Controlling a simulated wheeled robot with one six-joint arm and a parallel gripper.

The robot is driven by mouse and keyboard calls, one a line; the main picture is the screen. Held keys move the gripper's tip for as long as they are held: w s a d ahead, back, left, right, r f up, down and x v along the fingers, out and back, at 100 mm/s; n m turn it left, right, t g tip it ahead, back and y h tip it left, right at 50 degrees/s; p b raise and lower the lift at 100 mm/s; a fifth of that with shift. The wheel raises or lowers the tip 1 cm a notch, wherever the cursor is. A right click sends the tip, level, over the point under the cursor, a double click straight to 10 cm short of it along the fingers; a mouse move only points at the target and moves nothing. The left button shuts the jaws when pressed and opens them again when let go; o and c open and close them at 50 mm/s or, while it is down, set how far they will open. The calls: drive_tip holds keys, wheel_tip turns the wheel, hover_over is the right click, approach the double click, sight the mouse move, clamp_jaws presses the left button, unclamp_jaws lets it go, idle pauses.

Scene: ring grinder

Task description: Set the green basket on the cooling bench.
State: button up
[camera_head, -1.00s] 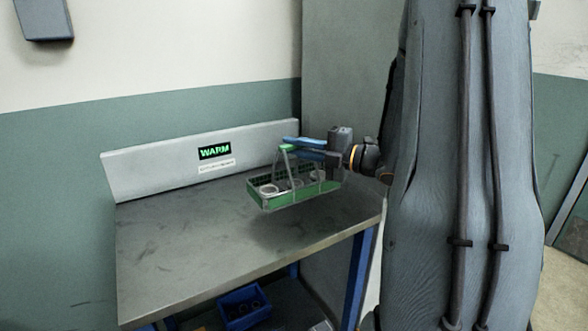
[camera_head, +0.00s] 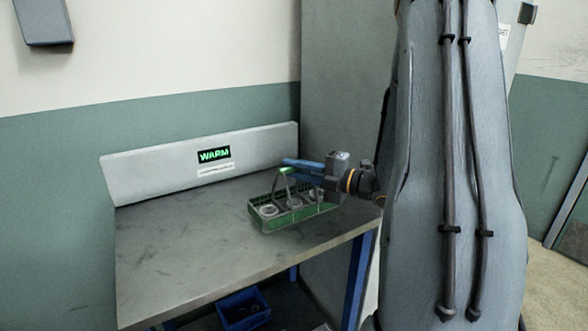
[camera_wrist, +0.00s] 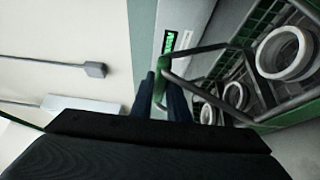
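The green basket (camera_head: 293,219) holds several pale rings and has a handle over its top. It sits on, or just above, the right part of the cooling bench top (camera_head: 190,250); I cannot tell for certain whether its base touches. My gripper (camera_head: 290,166) is at the top of the handle from the right, its blue fingers shut on the green bar. In the wrist view the bar shows between my two fingertips (camera_wrist: 163,90), with the basket and rings (camera_wrist: 283,52) at the right. The basket looks about level.
A sloped back panel with a lit green WARM sign (camera_head: 214,155) stands along the bench's rear. A grey cabinet side (camera_head: 345,90) rises at the right rear. A blue bin (camera_head: 243,309) is beneath. The bench top's left and middle are clear.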

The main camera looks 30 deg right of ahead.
drive_tip(key=o, duration=0.3)
drive_tip(key=shift+r, duration=0.1)
drive_tip(key=shift+s+d, duration=0.15)
drive_tip(key=shift+s, duration=0.05)
drive_tip(key=b+v, duration=0.1)
drive_tip(key=v, duration=1)
drive_tip(key=shift+s+d+b, duration=0.1)
drive_tip(key=shift+s+b, duration=0.15)
drive_tip(key=shift+b, duration=0.05)
